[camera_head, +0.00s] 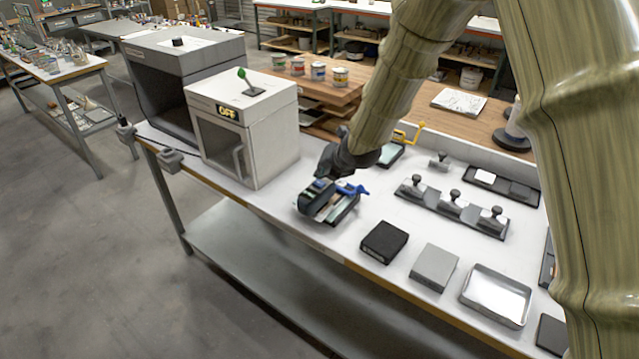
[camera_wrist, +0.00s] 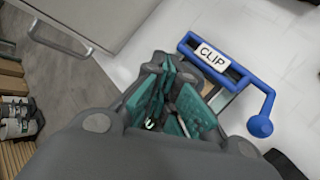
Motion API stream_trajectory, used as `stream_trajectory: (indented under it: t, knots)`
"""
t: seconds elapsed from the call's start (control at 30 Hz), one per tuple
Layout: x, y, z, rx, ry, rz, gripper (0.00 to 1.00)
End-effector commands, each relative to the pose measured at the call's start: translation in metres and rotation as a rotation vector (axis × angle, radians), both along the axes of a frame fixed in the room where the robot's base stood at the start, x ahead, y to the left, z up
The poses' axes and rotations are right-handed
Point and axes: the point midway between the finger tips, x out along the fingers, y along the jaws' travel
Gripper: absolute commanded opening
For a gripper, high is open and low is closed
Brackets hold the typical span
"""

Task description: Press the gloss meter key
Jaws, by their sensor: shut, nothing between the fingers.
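My gripper (camera_head: 322,178) is dark grey and points down over a dark holder (camera_head: 315,206) with a blue clip (camera_head: 352,189). In the wrist view the gripper (camera_wrist: 163,72) is shut and empty, close to the blue clip frame labelled CLIP (camera_wrist: 212,57). I cannot tell whether it touches the holder. No label reads gloss meter and no key is clear. A black box (camera_head: 384,242) and a grey box (camera_head: 435,267) lie on the bench right of my gripper; I cannot tell whether either is the meter.
A white cabinet (camera_head: 243,128) marked OFF, with a green-knobbed lever (camera_head: 243,75), stands left of my gripper. A rack with several dark knobs (camera_head: 453,207) and a metal tray (camera_head: 496,296) lie to the right. Bare bench top shows between these things.

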Motion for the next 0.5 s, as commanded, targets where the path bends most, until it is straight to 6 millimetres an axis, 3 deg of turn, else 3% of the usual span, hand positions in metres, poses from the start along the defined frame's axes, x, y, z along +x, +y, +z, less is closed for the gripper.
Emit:
stream_trajectory:
  t: [0.5]
  knots:
    - [-0.0003, 0.0, -0.0084, 0.0, -0.001, -0.001, 0.0]
